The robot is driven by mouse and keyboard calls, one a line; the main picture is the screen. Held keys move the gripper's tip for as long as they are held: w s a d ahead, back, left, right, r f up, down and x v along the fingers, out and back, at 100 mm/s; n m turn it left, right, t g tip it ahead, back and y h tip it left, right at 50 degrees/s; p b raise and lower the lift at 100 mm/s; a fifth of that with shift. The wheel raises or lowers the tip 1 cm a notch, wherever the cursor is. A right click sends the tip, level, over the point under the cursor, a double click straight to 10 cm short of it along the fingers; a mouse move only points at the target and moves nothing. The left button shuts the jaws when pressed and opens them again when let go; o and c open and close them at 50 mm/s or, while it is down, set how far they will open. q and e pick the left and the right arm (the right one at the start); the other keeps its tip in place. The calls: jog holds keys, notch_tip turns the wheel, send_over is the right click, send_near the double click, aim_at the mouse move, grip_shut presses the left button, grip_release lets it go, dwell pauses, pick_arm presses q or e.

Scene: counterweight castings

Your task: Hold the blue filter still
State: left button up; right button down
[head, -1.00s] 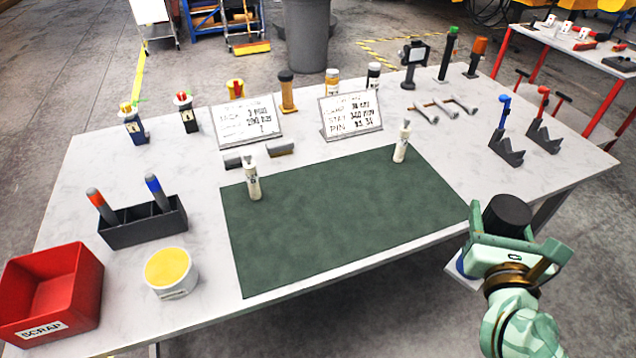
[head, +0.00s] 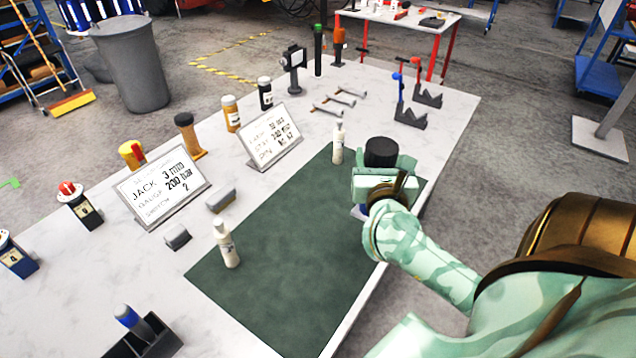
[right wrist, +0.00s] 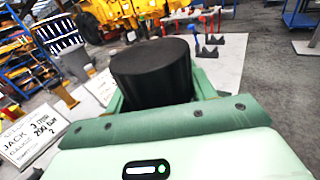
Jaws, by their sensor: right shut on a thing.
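The filter (head: 381,152) is an upright cylinder with a black upper part; a small patch of blue shows below my gripper in the head view. My right gripper (head: 384,172) is shut on it, near the right edge of the green mat. In the right wrist view the filter's black part (right wrist: 152,75) stands up between the jaws and looks level. Most of its lower part is hidden by the gripper. My left gripper is not in view.
The green mat (head: 285,270) carries two white bottles, a near one (head: 226,246) and a far one (head: 338,145). Two sign boards (head: 162,187) stand behind it. Open floor is at the right.

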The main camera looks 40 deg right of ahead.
jog(key=w+f+b, duration=0.5)
jog(key=w+f, duration=0.7)
jog(key=w, duration=0.1)
jog(key=shift+w+f, duration=0.25)
jog(key=shift+f, duration=0.1)
jog(key=c, duration=0.9)
grip_release()
jog(key=shift+f, duration=0.25)
jog(key=o, duration=0.4)
jog(key=shift+s+r, duration=0.1)
